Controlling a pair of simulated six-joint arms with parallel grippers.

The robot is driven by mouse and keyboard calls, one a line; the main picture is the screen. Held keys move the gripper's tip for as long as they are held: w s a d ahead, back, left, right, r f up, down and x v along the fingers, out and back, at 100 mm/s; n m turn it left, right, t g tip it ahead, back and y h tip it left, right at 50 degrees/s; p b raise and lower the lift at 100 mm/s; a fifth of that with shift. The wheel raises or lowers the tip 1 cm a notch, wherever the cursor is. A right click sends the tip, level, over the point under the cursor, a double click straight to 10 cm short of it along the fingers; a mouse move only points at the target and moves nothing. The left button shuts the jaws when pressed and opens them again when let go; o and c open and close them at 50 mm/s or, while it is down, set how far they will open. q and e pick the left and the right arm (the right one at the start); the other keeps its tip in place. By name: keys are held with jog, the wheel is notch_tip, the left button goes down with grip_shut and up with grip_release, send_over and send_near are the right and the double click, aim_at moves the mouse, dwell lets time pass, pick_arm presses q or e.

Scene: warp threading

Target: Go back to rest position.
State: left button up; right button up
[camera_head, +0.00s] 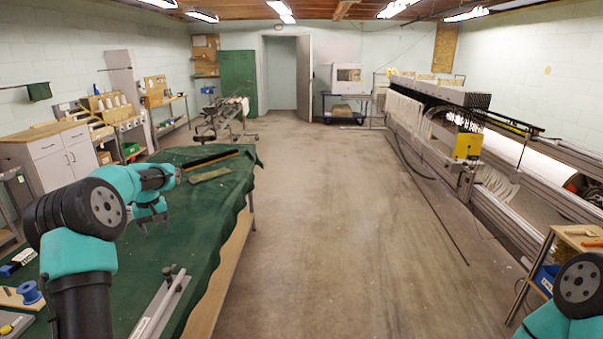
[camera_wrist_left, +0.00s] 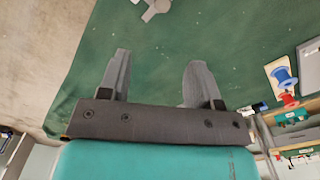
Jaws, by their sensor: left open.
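My left gripper (camera_head: 150,226) is over the green-covered table (camera_head: 215,235), above the cloth. In the left wrist view its two grey fingers (camera_wrist_left: 157,82) are spread apart with only green cloth seen between them. The gripper is open and holds nothing. My right arm shows only as a teal and dark joint at the lower right of the head view. Its gripper is outside the frame.
A metal rail (camera_head: 160,305) lies at the table's near edge, and flat pieces (camera_head: 210,174) lie at its far end. A blue spool (camera_head: 29,292) is at the lower left. The loom (camera_head: 440,150) lines the right side. The floor (camera_head: 330,230) between is clear.

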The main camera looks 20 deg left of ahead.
pick_arm(q)
jog(key=d+f+m+h, duration=0.3)
jog(key=d+f+m, duration=0.1)
jog(key=d+f, duration=2)
jog(key=s+d+f+m, duration=0.2)
jog(key=s+d+f, duration=0.7)
jog(key=s+d, duration=0.4)
jog(key=s+d+f+m, duration=0.1)
jog(key=s+d, duration=0.6)
jog(key=s, duration=0.3)
jog(key=shift+s+f+m+t+h, duration=0.25)
jog(key=shift+f+m+t+h, duration=0.05)
jog(key=shift+t+h, duration=0.1)
jog(key=shift+a, duration=0.1)
